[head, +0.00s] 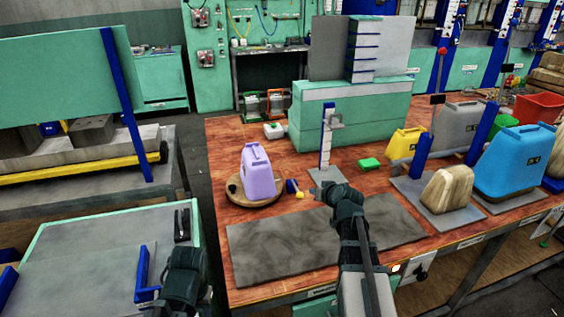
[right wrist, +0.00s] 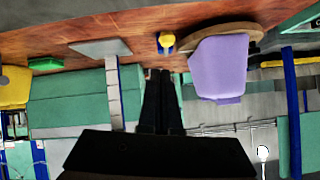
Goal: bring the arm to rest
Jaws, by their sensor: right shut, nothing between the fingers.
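My right arm reaches in from the bottom of the head view, and its gripper (head: 322,192) is above the wooden table, by the foot of the small stand with a blue-edged post (head: 326,140). In the right wrist view the dark fingers (right wrist: 160,76) are together with nothing between them. The purple jug (head: 257,173) on a round wooden board (head: 234,190) stands to the left of this gripper, apart from it. Part of my left arm shows dark at the lower left, and its fingers cannot be made out.
A grey mat (head: 290,250) lies at the table front. A small yellow-and-blue item (head: 293,188) is beside the jug. A green block (head: 369,164), a yellow jug (head: 404,143), a tan jug (head: 447,188) and a blue jug (head: 512,160) stand to the right. A teal press block (head: 350,120) is behind.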

